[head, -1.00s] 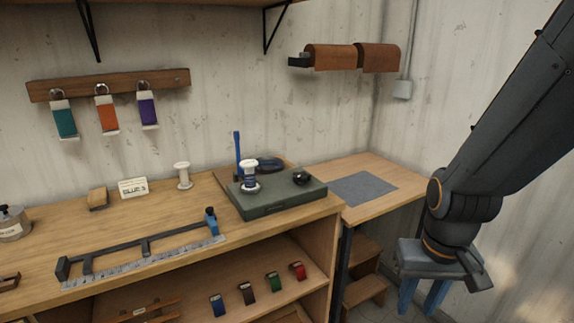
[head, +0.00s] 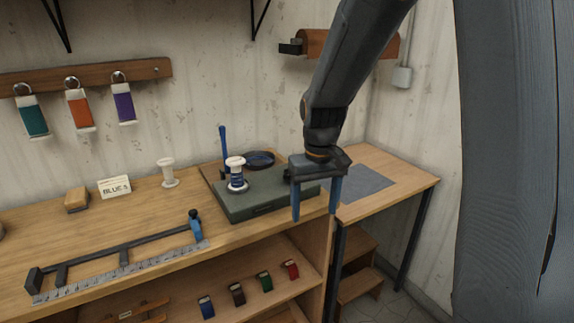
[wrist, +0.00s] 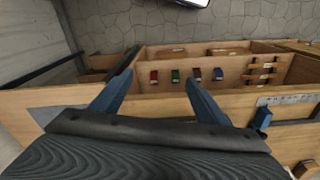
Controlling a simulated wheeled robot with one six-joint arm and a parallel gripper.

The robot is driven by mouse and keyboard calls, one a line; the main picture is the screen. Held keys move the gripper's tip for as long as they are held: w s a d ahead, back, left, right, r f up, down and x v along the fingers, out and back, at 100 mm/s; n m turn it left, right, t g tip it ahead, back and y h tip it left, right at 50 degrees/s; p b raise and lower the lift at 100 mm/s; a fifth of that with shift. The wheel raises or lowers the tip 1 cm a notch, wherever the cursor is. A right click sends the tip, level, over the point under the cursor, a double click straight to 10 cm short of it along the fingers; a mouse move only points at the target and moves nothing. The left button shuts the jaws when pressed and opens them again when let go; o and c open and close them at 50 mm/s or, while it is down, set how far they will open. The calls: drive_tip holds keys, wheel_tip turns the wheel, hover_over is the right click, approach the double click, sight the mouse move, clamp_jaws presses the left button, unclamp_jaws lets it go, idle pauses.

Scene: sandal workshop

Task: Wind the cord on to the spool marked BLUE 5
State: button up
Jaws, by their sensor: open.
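A card reading BLUE 5 (head: 114,187) stands on the bench. A white spool (head: 236,172) with blue on its lower part stands upright on the grey-green winding block (head: 258,205); no marking is legible on it. A bare white spool (head: 168,172) stands near the wall, left of the block. A blue post (head: 224,148) and a dark blue round coil or dish (head: 259,160) are behind the spool. My gripper (head: 315,212) is open and empty, fingers down, in front of the block's right end. The wrist view shows the open fingers (wrist: 159,78) too.
A ruler (head: 120,272) with a black bar and blue-ended clamp lies at the bench front. Several coloured blocks sit on the shelf below (head: 238,293). A side table (head: 400,190) with a grey mat is at right. Coloured tags hang above.

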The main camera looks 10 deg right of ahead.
drive_tip(key=w+r, duration=0.2)
drive_tip(key=w, duration=0.5)
drive_tip(key=w+r+n+p, duration=0.1)
drive_tip(key=w+r, duration=0.1)
drive_tip(key=w, duration=0.5)
drive_tip(key=w+r+n+p, duration=0.1)
drive_tip(key=w+r, duration=0.2)
drive_tip(key=w, duration=0.5)
drive_tip(key=shift+a+g, duration=0.3)
drive_tip(key=shift+a, duration=0.1)
drive_tip(key=shift+f+p, duration=1.6)
drive_tip(key=shift+f, duration=2.2)
drive_tip(key=c, duration=1)
drive_tip(key=shift+c, duration=0.2)
drive_tip(key=shift+m, duration=0.3)
